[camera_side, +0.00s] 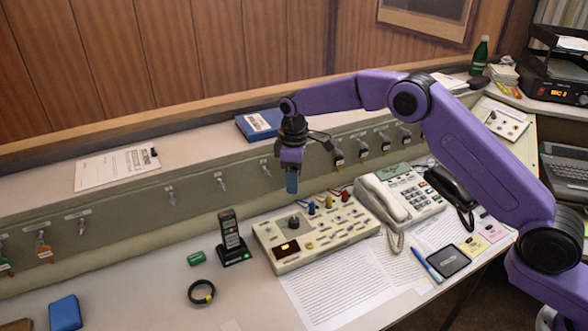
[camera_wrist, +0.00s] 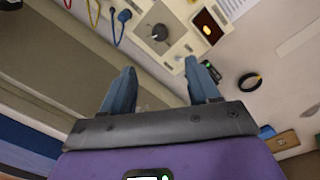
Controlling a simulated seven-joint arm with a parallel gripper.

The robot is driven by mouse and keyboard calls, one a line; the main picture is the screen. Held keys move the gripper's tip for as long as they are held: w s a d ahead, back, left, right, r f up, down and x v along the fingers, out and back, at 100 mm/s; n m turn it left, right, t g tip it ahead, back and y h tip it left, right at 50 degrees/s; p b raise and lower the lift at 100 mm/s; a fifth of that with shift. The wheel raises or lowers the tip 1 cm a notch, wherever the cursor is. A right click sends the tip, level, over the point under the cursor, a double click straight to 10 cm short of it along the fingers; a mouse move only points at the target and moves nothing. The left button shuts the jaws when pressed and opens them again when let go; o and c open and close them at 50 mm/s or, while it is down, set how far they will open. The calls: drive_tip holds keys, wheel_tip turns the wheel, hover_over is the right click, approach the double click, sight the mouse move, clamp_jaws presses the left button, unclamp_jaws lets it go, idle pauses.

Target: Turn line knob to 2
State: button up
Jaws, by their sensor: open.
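The dispatch console (camera_side: 341,232) is a cream panel with small switches, a lit orange display (camera_side: 287,248) and a dark round knob (camera_side: 294,222) at its upper left. In the wrist view the knob (camera_wrist: 159,32) shows ahead of my fingers, with the lit display (camera_wrist: 208,29) to its right. The number the knob points to is too small to read. My gripper (camera_side: 291,186) hangs above the knob, pointing down and apart from the console. In the wrist view my gripper (camera_wrist: 160,78) has its two blue fingers spread with nothing between them.
Yellow, blue and red plugs (camera_side: 328,202) stand along the console's back edge. A cordless handset (camera_side: 231,237) stands to its left, and a white telephone (camera_side: 395,198) to its right. A black wristband (camera_side: 201,292) and papers (camera_side: 345,287) lie in front.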

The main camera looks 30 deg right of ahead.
drive_tip(key=shift+r, duration=1.05)
